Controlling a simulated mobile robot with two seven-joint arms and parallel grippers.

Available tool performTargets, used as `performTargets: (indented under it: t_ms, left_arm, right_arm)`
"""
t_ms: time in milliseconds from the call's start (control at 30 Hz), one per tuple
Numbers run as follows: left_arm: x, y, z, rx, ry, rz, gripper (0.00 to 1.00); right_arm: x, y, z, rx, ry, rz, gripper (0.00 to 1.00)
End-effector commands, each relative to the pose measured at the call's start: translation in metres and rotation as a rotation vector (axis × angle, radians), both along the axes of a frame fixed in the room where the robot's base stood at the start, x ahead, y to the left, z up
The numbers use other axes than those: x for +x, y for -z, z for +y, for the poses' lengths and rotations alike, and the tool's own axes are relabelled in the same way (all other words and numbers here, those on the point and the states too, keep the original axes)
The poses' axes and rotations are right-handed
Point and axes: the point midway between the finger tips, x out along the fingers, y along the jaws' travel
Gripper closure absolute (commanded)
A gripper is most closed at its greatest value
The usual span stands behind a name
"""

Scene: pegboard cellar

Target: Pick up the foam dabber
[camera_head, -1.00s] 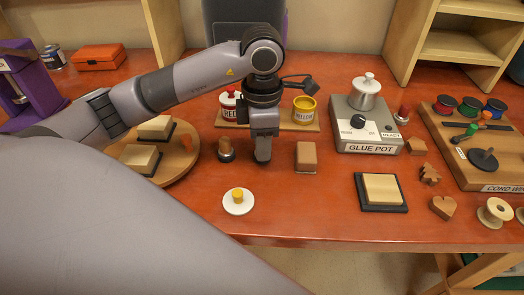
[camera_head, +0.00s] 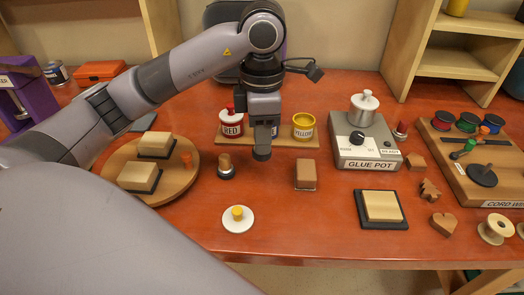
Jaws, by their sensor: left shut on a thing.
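My left gripper (camera_head: 262,143) is over the middle of the table, in front of the paint pots. It is shut on a small dark rounded piece, which looks like the foam dabber (camera_head: 262,154). Only its dark lower end shows under the fingertips; the rest is hidden by the fingers. It appears to hang clear of the table. A wooden-handled piece with a dark base (camera_head: 226,166) stands upright to the left of the gripper. My right gripper is not in view.
A brown block (camera_head: 306,175), a white lid with a yellow knob (camera_head: 238,219) and a pad (camera_head: 382,207) lie nearer. The glue pot (camera_head: 367,150) is at right.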

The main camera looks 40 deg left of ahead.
Motion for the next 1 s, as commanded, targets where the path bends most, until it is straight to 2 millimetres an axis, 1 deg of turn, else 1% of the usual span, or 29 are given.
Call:
performTargets:
  t_ms: [33, 200, 400, 500, 700, 800, 1000]
  left_arm:
    - [0.001, -0.016, 0.001, 0.002, -0.003, -0.006, 1.0]
    - [0.001, -0.055, 0.001, 0.002, -0.003, -0.007, 1.0]
    - [0.001, -0.095, 0.001, 0.002, -0.004, -0.005, 1.0]
    - [0.001, -0.11, 0.001, 0.001, -0.003, -0.004, 1.0]
    - [0.0, -0.13, 0.0, 0.001, -0.002, -0.002, 1.0]
    - [0.0, -0.135, 0.0, 0.001, -0.002, -0.001, 1.0]
    - [0.0, -0.137, 0.0, 0.0, -0.002, 0.0, 1.0]
  right_arm:
    - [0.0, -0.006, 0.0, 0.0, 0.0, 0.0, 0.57]
    - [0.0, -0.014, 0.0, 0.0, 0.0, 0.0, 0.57]
    - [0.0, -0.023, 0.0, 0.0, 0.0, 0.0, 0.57]
    - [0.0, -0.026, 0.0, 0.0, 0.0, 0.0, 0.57]
    - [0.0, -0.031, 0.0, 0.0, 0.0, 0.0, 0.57]
    - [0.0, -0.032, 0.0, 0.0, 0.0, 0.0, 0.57]
    - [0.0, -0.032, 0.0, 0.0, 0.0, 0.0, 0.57]
